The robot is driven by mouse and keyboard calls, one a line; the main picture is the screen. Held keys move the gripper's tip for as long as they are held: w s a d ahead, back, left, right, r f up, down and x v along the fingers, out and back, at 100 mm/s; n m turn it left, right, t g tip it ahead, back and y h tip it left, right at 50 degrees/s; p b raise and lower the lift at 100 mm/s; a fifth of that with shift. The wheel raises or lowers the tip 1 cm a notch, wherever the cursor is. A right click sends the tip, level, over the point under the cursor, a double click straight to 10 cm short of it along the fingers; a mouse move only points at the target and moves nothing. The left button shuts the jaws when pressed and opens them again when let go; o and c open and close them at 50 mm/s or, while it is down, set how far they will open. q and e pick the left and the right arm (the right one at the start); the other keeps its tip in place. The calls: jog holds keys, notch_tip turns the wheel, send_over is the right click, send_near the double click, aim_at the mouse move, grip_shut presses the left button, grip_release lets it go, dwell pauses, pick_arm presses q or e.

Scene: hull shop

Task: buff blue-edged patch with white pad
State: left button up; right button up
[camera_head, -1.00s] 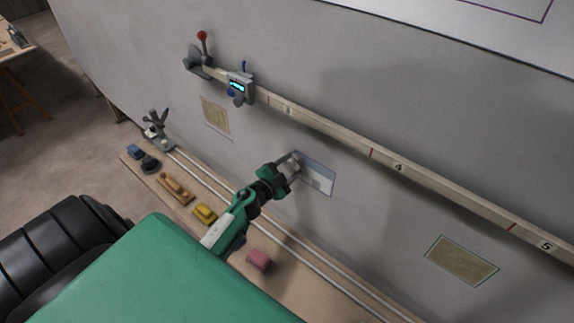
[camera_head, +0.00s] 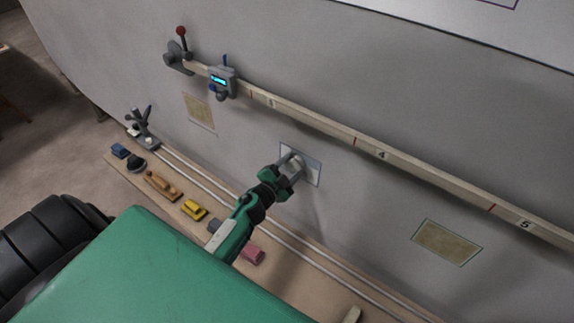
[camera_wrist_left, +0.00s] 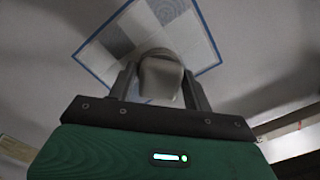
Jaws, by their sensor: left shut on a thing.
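The blue-edged patch (camera_head: 313,171) is a pale rectangle on the grey hull wall, partly hidden by my left gripper (camera_head: 292,166) in the head view. In the left wrist view the patch (camera_wrist_left: 113,38) shows a blue outline with lighter and darker grey areas inside. My left gripper (camera_wrist_left: 160,85) is shut on the white pad (camera_wrist_left: 160,78), which looks greyish in the shade. The pad is in front of the patch, overlapping its lower edge in the wrist view; I cannot tell whether it touches. My right gripper is not in view.
A numbered rail (camera_head: 330,125) with a small lit device (camera_head: 220,82) crosses the wall above the patch. Brown patches (camera_head: 199,110) (camera_head: 446,242) lie to either side. A shelf below holds a yellow block (camera_head: 193,209), a pink block (camera_head: 251,254) and other pieces.

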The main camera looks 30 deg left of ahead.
aim_at(318, 180)
pick_arm(q)
jog(key=shift+s+d+r, duration=0.1)
jog(key=shift+s+d, duration=0.05)
jog(key=shift+d, duration=1.9)
jog(key=shift+s+d, duration=0.15)
jog(key=shift+d, duration=1.85)
jog(key=shift+w+a+p, duration=0.2)
jog(key=shift+a, duration=2.1)
jog(key=shift+w+a+p, duration=0.15)
jog(key=shift+a, duration=2.15)
jog(key=shift+w+a, duration=0.2)
jog(key=shift+a, duration=2.65)
jog(key=shift+f+b, duration=1.05)
jog(key=shift+f, duration=0.1)
jog(key=shift+d, duration=0.2)
jog(key=shift+s+d+p, duration=0.15)
jog(key=shift+d+p, duration=0.1)
jog(key=shift+d, duration=1.55)
jog(key=shift+s+d+p, duration=0.15)
jog(key=shift+d+p, duration=0.05)
jog(key=shift+d, duration=1.55)
jog(key=shift+s+d+r, duration=0.15)
jog(key=shift+d, duration=2.1)
jog(key=shift+s+d, duration=0.15)
jog(key=shift+d, duration=1.25)
jog(key=shift+f+b, duration=1.15)
jog(key=shift+a, duration=0.1)
